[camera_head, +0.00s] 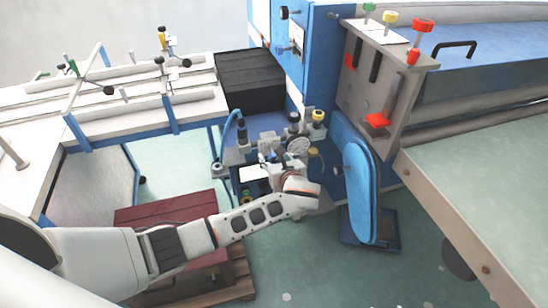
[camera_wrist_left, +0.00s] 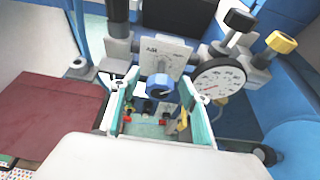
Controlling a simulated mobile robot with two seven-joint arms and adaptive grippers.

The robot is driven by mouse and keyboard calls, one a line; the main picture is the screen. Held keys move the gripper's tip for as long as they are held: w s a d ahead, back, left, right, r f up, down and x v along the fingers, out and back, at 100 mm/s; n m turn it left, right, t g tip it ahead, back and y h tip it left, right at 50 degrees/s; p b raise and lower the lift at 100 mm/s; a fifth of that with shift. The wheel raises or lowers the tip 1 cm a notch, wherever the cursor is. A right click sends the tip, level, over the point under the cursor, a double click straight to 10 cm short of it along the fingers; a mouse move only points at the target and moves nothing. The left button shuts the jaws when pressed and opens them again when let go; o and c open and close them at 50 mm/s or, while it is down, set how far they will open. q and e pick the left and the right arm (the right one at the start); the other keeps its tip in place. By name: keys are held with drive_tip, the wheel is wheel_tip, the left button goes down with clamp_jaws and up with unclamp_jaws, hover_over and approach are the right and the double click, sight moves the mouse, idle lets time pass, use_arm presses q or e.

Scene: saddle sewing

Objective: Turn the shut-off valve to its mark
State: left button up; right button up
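In the left wrist view, a blue round knob (camera_wrist_left: 160,87) sits on the front of a pale plate (camera_wrist_left: 163,52) whose lettering looks like "AIR". It appears to be the shut-off valve; its mark is too small to make out. My left gripper (camera_wrist_left: 158,80) is open, with one pale green-lined finger on each side of the knob. I cannot tell whether either finger touches it. In the head view my left gripper (camera_head: 272,163) is at the blue machine's air fittings and hides the knob. My right gripper is not in view.
A round pressure gauge (camera_wrist_left: 218,80) is close at the right of the knob, with a black knob (camera_wrist_left: 240,18) and a yellow knob (camera_wrist_left: 281,42) beyond. A blue oval guard (camera_head: 360,190) stands right of my arm. A dark red box (camera_head: 165,212) lies below it.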

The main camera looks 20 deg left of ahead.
use_arm(q)
drive_tip(key=c, duration=1.1)
drive_tip(key=shift+o, duration=0.2)
